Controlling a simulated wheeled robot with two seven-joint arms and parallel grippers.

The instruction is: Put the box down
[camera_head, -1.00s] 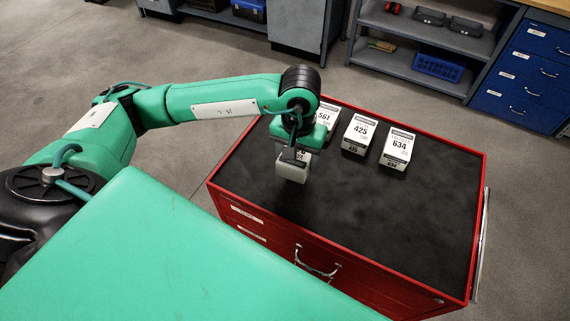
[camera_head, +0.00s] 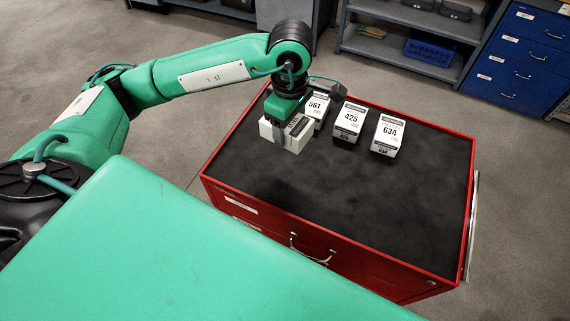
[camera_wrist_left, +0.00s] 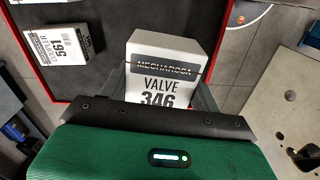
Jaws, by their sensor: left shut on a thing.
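A white box marked VALVE 346 (camera_wrist_left: 162,62) is in the left wrist view; it also shows in the head view (camera_head: 296,138). My left gripper (camera_head: 282,126) is shut on it, pointing down over the far left part of the red cabinet's black top (camera_head: 335,195). The box is just left of a white box marked 561 (camera_head: 315,108), which also shows in the left wrist view (camera_wrist_left: 60,45). I cannot tell whether the held box touches the black top. My right gripper is not in view.
White boxes marked 425 (camera_head: 349,120) and 634 (camera_head: 387,134) stand to the right of 561, in a row along the back. The middle and front of the black top are clear. A grey shelf (camera_head: 400,62) and blue drawers (camera_head: 520,60) stand behind.

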